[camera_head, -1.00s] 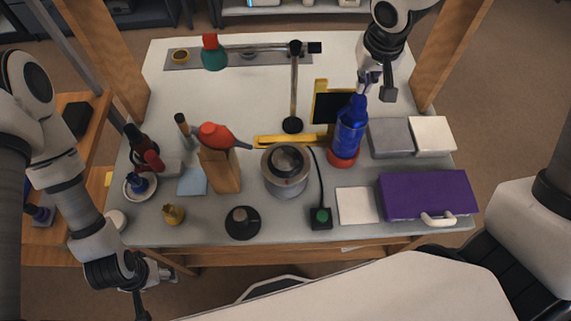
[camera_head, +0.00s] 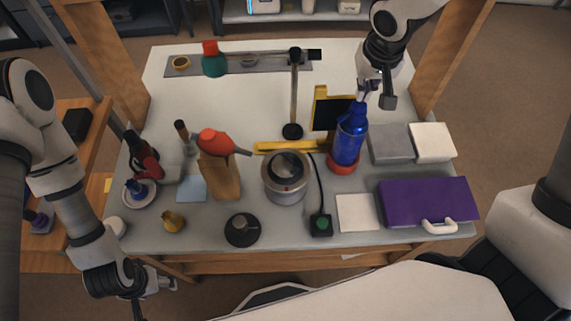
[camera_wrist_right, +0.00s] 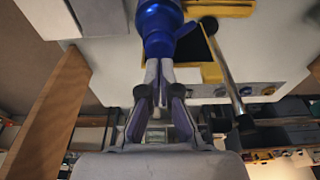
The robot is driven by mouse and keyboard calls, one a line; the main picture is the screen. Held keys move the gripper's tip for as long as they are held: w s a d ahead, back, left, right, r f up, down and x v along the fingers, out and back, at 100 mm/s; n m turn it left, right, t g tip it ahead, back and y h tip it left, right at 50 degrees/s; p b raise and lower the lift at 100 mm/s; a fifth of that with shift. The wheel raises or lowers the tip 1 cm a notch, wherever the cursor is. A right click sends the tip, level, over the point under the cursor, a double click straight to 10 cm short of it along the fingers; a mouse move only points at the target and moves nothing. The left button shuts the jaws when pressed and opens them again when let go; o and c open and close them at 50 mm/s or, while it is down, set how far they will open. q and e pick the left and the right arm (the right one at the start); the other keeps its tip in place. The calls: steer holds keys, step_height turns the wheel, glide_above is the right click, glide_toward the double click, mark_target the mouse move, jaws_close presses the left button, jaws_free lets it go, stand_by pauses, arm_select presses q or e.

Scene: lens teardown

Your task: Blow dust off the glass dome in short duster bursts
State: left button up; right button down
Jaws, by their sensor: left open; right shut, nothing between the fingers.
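A round grey metal unit (camera_head: 286,190) stands mid-table, topped by a dark glass dome (camera_head: 287,165) with a small red mark. A blue bottle (camera_head: 349,137), possibly the duster, stands in a red base (camera_head: 344,164) to its right. My right gripper (camera_head: 362,96) is shut at the top of the bottle, with nothing between its fingers. In the right wrist view the fingertips (camera_wrist_right: 159,70) are together, close to the bottle's neck (camera_wrist_right: 158,42); whether they touch cannot be told. My left gripper (camera_head: 160,285) is open and empty, low in front of the table's left edge.
An orange-red bulb (camera_head: 214,142) rests on a wooden block (camera_head: 220,178) left of the unit. A black box with a green button (camera_head: 320,223) has a cable beside the unit. A purple case (camera_head: 428,201) fills the right front. A yellow-framed dark panel (camera_head: 330,114) stands behind.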

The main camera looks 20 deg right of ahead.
steer(key=shift+f, duration=0.1)
stand_by(0.3)
steer(key=shift+f+b, duration=1.3)
steer(key=shift+b, duration=0.15)
steer(key=shift+r, duration=0.1)
steer(key=shift+r+p, duration=1.35)
steer(key=shift+r, duration=0.2)
step_height(320, 180, up, 5)
steer(key=p, duration=0.4)
